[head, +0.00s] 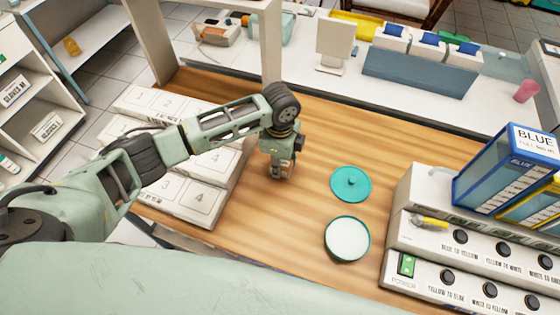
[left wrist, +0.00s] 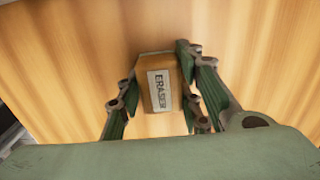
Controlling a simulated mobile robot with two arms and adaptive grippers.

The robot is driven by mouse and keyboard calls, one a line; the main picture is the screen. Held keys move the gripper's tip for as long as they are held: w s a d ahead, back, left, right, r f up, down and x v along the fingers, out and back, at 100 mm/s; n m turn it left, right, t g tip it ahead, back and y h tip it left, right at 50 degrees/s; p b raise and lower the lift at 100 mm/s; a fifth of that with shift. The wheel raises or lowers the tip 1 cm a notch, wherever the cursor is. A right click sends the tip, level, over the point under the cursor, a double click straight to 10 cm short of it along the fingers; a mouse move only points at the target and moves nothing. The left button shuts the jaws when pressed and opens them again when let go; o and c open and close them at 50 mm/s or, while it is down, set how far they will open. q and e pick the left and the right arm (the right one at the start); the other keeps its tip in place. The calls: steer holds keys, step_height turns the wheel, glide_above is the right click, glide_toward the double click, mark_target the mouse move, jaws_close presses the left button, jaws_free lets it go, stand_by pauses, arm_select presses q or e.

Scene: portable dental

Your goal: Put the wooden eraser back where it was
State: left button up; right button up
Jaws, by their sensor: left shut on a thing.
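The wooden eraser (left wrist: 160,84), a small brown block with a white label reading "ERASER", shows in the left wrist view between the two fingers of my left gripper (left wrist: 160,98). The fingers are shut on its sides. In the head view my left gripper (head: 283,172) points down over the wooden table (head: 300,235), just right of the white numbered boxes. The eraser is mostly hidden there by the gripper. I cannot tell whether it touches the table. My right gripper is in neither view.
White numbered boxes (head: 187,198) lie left of the gripper. A teal lid (head: 350,184) and a round dish with a white inside (head: 347,239) lie to its right. White machines with knobs (head: 440,236) fill the right side. Bare table lies in front and behind.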

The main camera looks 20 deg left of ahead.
arm_select(q)
steer(key=shift+f, duration=0.2)
steer(key=o, duration=1.2)
step_height(320, 180, up, 12)
steer(key=shift+r+b, duration=0.2)
steer(key=shift+b, duration=0.75)
